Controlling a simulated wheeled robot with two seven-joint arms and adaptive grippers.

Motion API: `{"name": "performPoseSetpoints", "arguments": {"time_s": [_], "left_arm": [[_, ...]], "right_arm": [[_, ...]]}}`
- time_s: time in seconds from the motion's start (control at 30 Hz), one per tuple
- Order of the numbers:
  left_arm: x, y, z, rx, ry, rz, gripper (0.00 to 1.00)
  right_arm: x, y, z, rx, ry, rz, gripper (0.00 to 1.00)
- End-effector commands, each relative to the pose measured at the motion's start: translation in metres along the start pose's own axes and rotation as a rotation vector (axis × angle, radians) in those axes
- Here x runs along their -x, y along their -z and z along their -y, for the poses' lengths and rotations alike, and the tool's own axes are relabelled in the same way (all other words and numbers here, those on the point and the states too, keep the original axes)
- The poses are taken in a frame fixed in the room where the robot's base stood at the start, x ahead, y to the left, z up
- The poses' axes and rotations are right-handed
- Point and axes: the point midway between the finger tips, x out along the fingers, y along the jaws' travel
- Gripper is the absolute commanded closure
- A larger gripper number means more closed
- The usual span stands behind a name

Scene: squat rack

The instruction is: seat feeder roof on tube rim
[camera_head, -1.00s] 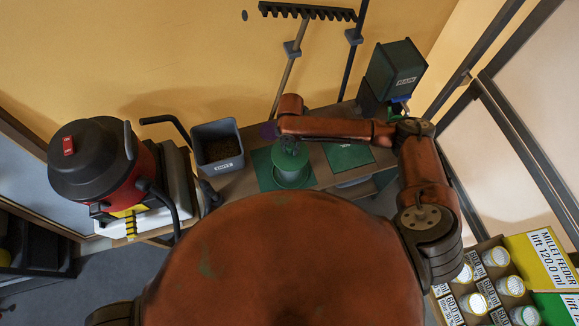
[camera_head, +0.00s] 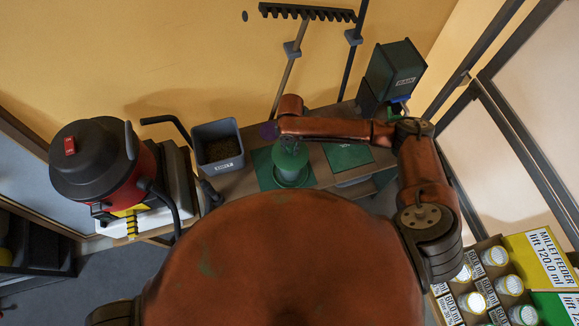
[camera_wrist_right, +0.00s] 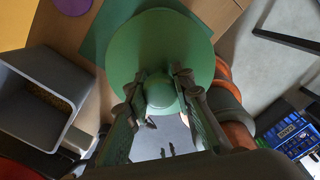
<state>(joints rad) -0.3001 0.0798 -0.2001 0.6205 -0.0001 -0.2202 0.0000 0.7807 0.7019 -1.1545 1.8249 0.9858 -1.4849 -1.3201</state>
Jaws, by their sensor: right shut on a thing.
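The green feeder roof (camera_wrist_right: 150,40) is a round disc with a rounded knob (camera_wrist_right: 162,92) on top. My right gripper (camera_wrist_right: 160,98) is shut on this knob in the wrist view. In the head view the right gripper (camera_head: 290,146) is above the roof (camera_head: 289,161), over the green mat (camera_head: 265,174). The feeder's green base (camera_head: 293,181) shows below the roof. The roof hides the tube rim, so I cannot tell whether roof and rim touch. My left gripper is in neither view.
A grey bin (camera_head: 218,147) of seed stands left of the mat. A red and black vacuum (camera_head: 100,165) is further left. A second green mat (camera_head: 347,156) and a green container (camera_head: 395,72) are to the right. Jars (camera_head: 495,256) stand at lower right.

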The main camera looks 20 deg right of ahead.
Motion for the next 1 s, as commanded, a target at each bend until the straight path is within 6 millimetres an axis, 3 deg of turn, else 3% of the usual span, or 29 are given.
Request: {"name": "performPoseSetpoints", "arguments": {"time_s": [1.0], "left_arm": [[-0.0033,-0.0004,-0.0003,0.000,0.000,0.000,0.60]], "right_arm": [[-0.0071,0.0002,-0.0003,0.000,-0.001,0.000,1.00]]}}
